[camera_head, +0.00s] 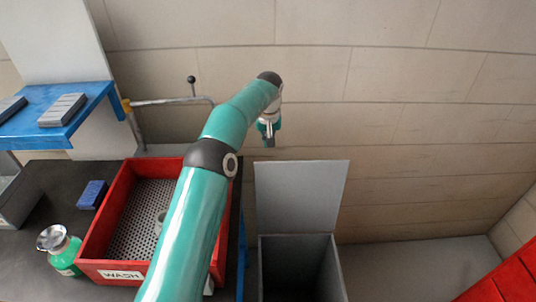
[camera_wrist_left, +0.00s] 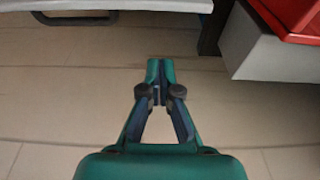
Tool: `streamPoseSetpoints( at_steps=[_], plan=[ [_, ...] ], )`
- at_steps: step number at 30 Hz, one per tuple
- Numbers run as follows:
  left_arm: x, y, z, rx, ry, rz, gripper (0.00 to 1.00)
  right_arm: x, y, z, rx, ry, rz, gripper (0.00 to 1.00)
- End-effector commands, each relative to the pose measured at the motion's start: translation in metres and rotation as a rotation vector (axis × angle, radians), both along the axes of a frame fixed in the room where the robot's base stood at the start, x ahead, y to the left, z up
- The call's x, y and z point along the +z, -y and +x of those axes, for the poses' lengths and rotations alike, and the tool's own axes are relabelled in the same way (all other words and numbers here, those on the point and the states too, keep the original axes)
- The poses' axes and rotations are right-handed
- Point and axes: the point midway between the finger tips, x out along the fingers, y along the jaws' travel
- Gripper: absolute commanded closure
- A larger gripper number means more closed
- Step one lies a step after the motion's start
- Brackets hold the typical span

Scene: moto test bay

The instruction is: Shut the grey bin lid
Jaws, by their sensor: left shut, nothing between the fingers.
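The grey bin (camera_head: 338,270) stands on the floor right of the bench, with a dark inside. Its grey lid (camera_head: 300,195) is open, standing up at the bin's back edge with its flat face toward me. My left gripper (camera_head: 269,140) is above the lid's top left corner in the head view, apart from it in the picture. The left wrist view shows its fingers (camera_wrist_left: 160,72) shut together and empty. The lid cannot be made out for certain there. My right gripper is in neither view.
A red WASH tray (camera_head: 90,241) with a perforated floor sits on the dark bench, partly behind my left arm. A green bottle (camera_head: 62,256) and blue block (camera_head: 92,195) stand left of it. A metal rail (camera_head: 170,101) is behind. Floor right of the bin is clear.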

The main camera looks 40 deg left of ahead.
Motion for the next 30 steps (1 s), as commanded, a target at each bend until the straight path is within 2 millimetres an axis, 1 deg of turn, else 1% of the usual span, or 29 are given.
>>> streamPoseSetpoints(
  at_steps=[1,3,5,6,13,19,30],
  plan=[
    [-0.011,-0.001,0.002,0.0,-0.006,-0.001,1.0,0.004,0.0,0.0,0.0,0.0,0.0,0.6],
    [-0.026,-0.002,0.005,-0.001,-0.006,-0.002,1.0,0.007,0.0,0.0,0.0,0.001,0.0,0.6],
    [-0.038,-0.004,0.007,-0.001,-0.006,-0.002,1.0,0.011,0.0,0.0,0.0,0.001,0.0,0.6],
    [-0.041,-0.004,0.007,-0.003,-0.002,-0.001,1.0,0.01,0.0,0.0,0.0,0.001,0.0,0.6],
    [-0.037,0.008,-0.008,-0.005,-0.001,0.0,1.0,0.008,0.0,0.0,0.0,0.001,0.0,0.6],
    [-0.036,0.017,-0.018,-0.005,-0.002,0.0,1.0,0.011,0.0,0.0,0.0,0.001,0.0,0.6],
    [-0.036,0.02,-0.023,-0.003,-0.001,0.0,1.0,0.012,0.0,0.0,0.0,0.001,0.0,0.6]
  ],
)
